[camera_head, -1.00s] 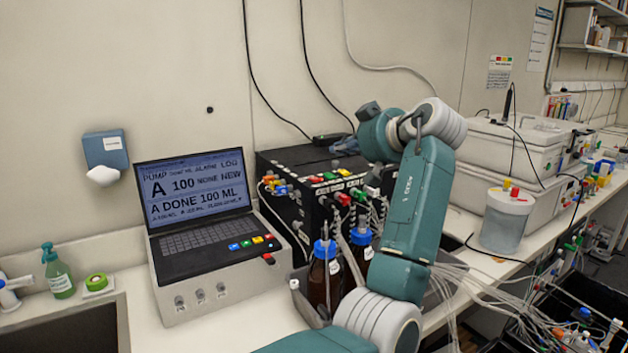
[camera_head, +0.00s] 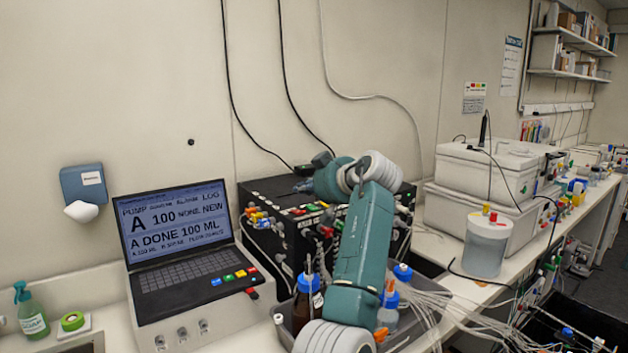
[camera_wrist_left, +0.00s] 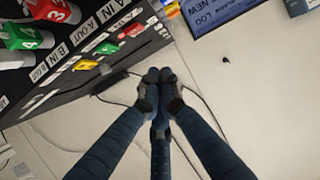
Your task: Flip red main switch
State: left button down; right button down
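No part is clearly labelled as the red main switch. A small red switch-like piece (camera_head: 252,293) sits on the front edge of the laptop console (camera_head: 200,318). Another red piece shows on the black pump box (camera_wrist_left: 133,28) in the left wrist view. My left gripper (camera_head: 303,184) is over the back of the box top, beside a small black block (camera_wrist_left: 110,82) with cables. In the left wrist view its dark blue fingers (camera_wrist_left: 158,76) come together at the tips, with nothing visible between them. My right gripper is not in view.
White shaker units (camera_head: 480,180) and a clear jar (camera_head: 487,245) are to the right. A soap bottle (camera_head: 32,315) stands far left.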

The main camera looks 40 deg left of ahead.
aim_at(301, 217)
pick_arm(q)
jog(key=shift+p+x, duration=0.3)
jog(key=shift+x, duration=0.75)
notch_tip(301, 217, down, 2)
jog(key=shift+d+f+p, duration=0.1)
jog(key=shift+f+p, duration=0.1)
jog(key=shift+p, duration=0.35)
jog(key=shift+d+f, duration=0.25)
jog(key=shift+f, duration=0.5)
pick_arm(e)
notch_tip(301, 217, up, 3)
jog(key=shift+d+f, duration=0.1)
pick_arm(q)
jog(key=shift+a, duration=0.1)
jog(key=shift+f, duration=0.15)
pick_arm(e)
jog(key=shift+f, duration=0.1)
